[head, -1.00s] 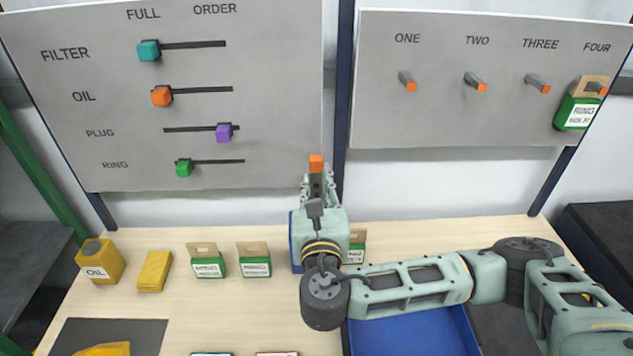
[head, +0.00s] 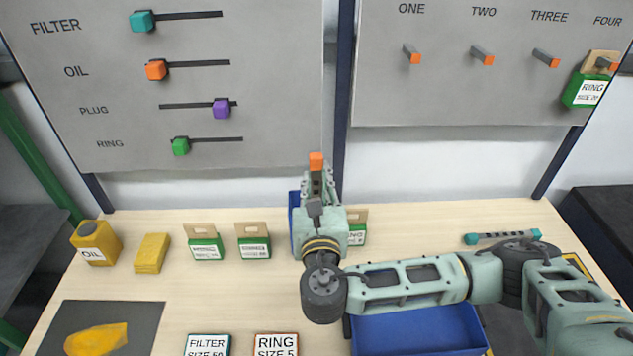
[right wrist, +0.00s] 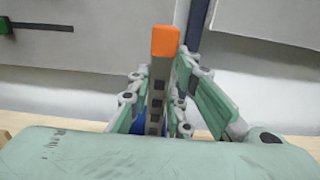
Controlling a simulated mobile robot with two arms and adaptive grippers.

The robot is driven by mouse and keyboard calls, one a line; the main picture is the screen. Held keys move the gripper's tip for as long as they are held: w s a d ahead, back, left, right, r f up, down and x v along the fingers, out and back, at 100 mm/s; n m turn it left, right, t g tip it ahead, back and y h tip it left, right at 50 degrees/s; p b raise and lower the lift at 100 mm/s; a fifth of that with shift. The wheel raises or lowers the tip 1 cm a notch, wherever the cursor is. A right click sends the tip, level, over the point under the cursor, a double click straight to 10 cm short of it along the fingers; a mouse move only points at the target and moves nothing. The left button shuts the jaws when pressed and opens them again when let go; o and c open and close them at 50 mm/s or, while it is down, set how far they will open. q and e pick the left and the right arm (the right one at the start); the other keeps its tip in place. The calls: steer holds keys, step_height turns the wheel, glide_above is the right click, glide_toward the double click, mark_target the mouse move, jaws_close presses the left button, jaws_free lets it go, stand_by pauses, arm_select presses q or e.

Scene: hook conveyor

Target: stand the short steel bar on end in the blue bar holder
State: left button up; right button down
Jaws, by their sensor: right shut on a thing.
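The short steel bar (head: 316,162) is grey with an orange end and stands upright in my right gripper (head: 317,185), orange end up. In the right wrist view the bar (right wrist: 160,80) shows between the two fingers. The blue bar holder (head: 295,212) is on the table, mostly hidden behind my right gripper; a bit of blue shows low behind the fingers in the wrist view. The bar's lower end is hidden, so I cannot tell whether it is inside the holder. My left gripper is not in view.
Green boxes (head: 205,246) stand left of the holder, another close on its right. A yellow block (head: 152,254) and oil can (head: 96,243) are further left. A blue tray (head: 415,333) lies under my right arm. A teal-ended bar (head: 500,237) lies at right.

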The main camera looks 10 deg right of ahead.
steer(key=c, duration=1.5)
jaws_free()
steer(key=shift+c, duration=0.2)
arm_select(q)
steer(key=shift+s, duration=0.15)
arm_select(e)
steer(key=s+a, duration=0.2)
steer(key=s, duration=0.9)
steer(key=shift+s+a, duration=0.2)
steer(key=shift+s, duration=0.2)
